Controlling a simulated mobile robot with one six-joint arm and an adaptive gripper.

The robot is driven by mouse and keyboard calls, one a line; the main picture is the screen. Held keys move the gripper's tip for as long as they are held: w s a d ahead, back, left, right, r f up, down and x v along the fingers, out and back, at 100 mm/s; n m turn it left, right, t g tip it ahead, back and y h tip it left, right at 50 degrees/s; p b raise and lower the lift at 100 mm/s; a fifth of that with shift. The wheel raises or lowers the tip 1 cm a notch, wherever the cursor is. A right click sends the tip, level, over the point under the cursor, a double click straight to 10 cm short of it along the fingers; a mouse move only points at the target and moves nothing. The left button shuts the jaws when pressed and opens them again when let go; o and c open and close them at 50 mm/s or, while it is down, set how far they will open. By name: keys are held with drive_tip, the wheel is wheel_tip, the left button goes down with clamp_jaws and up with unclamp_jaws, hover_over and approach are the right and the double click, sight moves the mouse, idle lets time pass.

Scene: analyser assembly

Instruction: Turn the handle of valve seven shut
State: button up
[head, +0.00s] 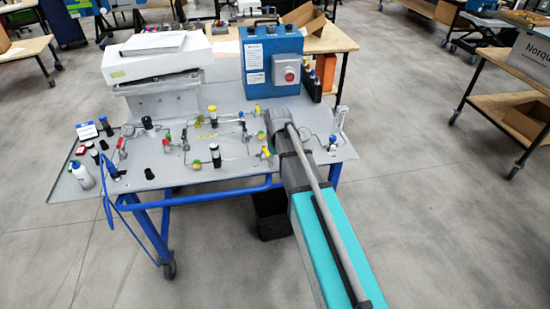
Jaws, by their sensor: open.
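Several small valves with coloured handles sit in thin pipework on the grey panel of a blue-framed cart (230,178). They include a yellow-handled valve (257,109), another yellow one (265,151) close to the left side of my arm, a green one (186,142), and red ones at the left (121,144). A further valve with yellow and blue parts (333,142) stands right of my arm. No number is readable, so I cannot tell which is valve seven or how its handle stands. My arm reaches over the cart's front edge; its gripper is hidden behind the wrist.
A blue box with a red button (256,62) stands behind the panel. A white device with papers (155,62) is at back left. Bottles, including a white one (84,176), stand on the left side shelf. A blue hose hangs at the left.

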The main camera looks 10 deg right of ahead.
drive_tip(key=s+d+f+m+b, duration=0.1)
drive_tip(key=s+f+m+b, duration=0.2)
drive_tip(key=s+f+b, duration=1.3)
drive_tip(key=shift+s+f+b, duration=0.2)
drive_tip(key=shift+f+b, duration=0.2)
drive_tip(key=shift+f, duration=0.35)
drive_tip(key=shift+r, duration=0.1)
wheel_tip(320, 180, up, 28)
drive_tip(key=n+p, duration=0.2)
drive_tip(key=p, duration=2.6)
hover_over(268, 153)
drive_tip(key=shift+a, duration=0.15)
wheel_tip(268, 153, down, 14)
drive_tip(key=b, duration=1.3)
drive_tip(key=shift+r+b, duration=0.1)
drive_tip(key=shift+b, duration=0.2)
